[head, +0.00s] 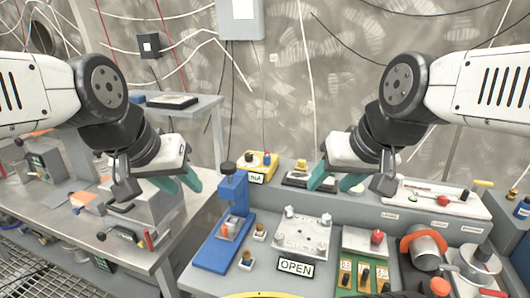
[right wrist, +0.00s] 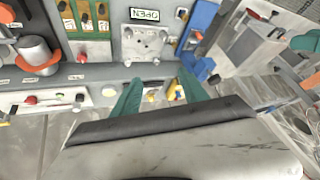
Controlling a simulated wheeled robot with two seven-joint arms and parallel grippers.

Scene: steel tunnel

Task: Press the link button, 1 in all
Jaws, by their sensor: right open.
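I cannot read any label as the link button for sure. A yellow box (head: 261,163) with a small white label and a dark knob stands at the back of the bench; its label is too small to read safely. Beside it lies a dark flat unit (head: 297,180) with a yellow top part. My right gripper (head: 322,178) is open and empty, above and in front of that unit. In the right wrist view the open fingers (right wrist: 160,88) spread with the dark unit (right wrist: 152,87) and yellow box (right wrist: 176,91) beyond them. My left gripper (head: 181,182) is open and empty, left of the blue press.
A blue press (head: 234,210) stands front left on the bench. A grey plate with posts (head: 303,236) lies behind an OPEN sign (head: 295,267).

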